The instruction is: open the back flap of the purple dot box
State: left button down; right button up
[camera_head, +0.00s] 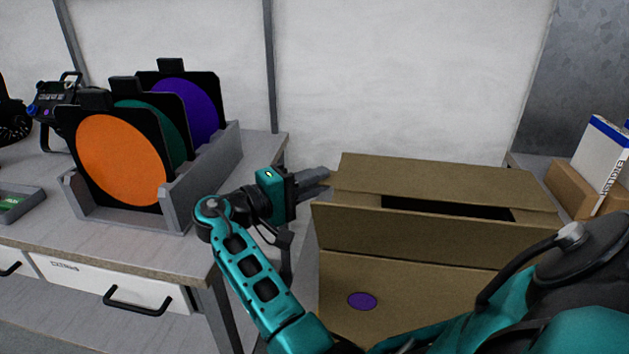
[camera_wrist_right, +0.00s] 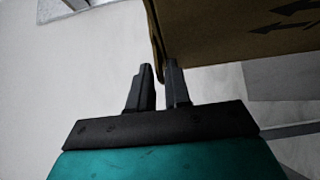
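The brown cardboard box (camera_head: 420,285) stands right of centre, with a purple dot (camera_head: 362,301) on its front. Its back flap (camera_head: 440,177) slants along the far side of the top. The front flap (camera_head: 430,235) is at the near side, and a dark gap shows between them. My right gripper (camera_head: 321,178) is at the left end of the back flap. In the right wrist view, the fingers (camera_wrist_right: 160,82) are slightly apart, with the edge of a cardboard panel (camera_wrist_right: 215,30) at or between their tips. I see no firm grip. My left gripper is not in view.
A workbench (camera_head: 120,245) on the left carries a grey rack (camera_head: 205,180) with orange, green and purple discs. A shelf at the right holds a white box (camera_head: 596,160) and a brown carton (camera_head: 572,190). A pale wall panel (camera_head: 400,80) stands behind.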

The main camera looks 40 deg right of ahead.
grip_shut()
dwell(1.1)
